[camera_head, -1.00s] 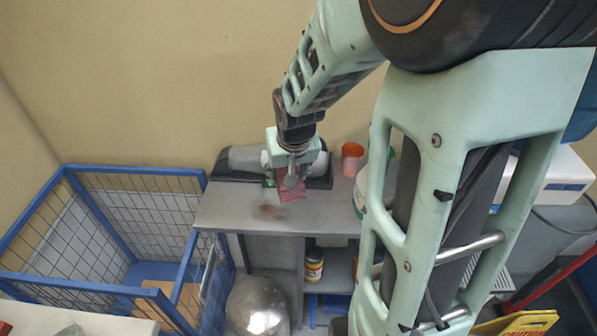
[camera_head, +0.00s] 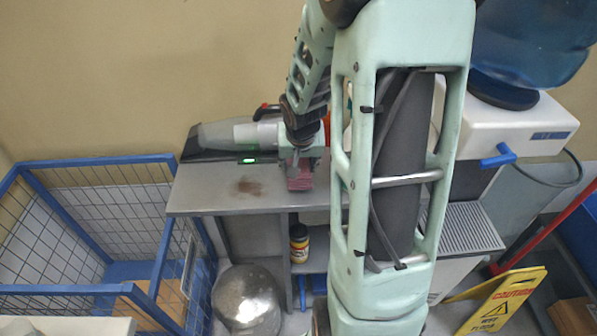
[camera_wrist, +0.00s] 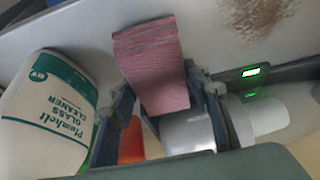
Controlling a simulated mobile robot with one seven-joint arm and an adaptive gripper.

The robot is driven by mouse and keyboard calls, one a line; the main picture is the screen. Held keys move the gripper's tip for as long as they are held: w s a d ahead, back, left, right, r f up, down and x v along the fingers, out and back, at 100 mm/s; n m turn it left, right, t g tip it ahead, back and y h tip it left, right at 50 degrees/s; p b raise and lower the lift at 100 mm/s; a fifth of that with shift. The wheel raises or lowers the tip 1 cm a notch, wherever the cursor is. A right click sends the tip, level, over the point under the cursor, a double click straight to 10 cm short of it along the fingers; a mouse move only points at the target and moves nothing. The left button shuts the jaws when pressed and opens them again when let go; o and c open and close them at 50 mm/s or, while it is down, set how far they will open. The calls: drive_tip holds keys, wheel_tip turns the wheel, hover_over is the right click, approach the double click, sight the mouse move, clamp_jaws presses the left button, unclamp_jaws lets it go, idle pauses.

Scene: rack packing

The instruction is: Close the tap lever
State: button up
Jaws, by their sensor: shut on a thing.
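A blue tap lever (camera_head: 498,156) sticks out from the front of a white water dispenser (camera_head: 520,125) at the right in the head view. A blue water bottle (camera_head: 530,40) stands on top of it. My gripper (camera_head: 298,166) is shut on a dark red cloth (camera_head: 299,184) over the grey shelf top, well to the left of the lever. In the wrist view the folded cloth (camera_wrist: 152,60) hangs between the fingers of my gripper (camera_wrist: 165,97). The lever does not show in the wrist view.
A handheld vacuum (camera_head: 225,135) lies on the grey shelf top (camera_head: 210,200), near a brown stain (camera_head: 248,187). A glass cleaner bottle (camera_wrist: 50,110) stands close to my gripper. A blue wire cage (camera_head: 90,160) is left; a yellow caution sign (camera_head: 495,303) is right.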

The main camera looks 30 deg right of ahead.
drive_tip(key=shift+f, duration=1)
drive_tip(key=shift+f, duration=0.1)
drive_tip(key=shift+f+b, duration=0.2)
drive_tip(key=shift+b, duration=0.2)
drive_tip(key=o, duration=1)
drive_tip(key=shift+r, duration=0.15)
drive_tip(key=shift+o, duration=0.2)
drive_tip(key=shift+r, duration=0.1)
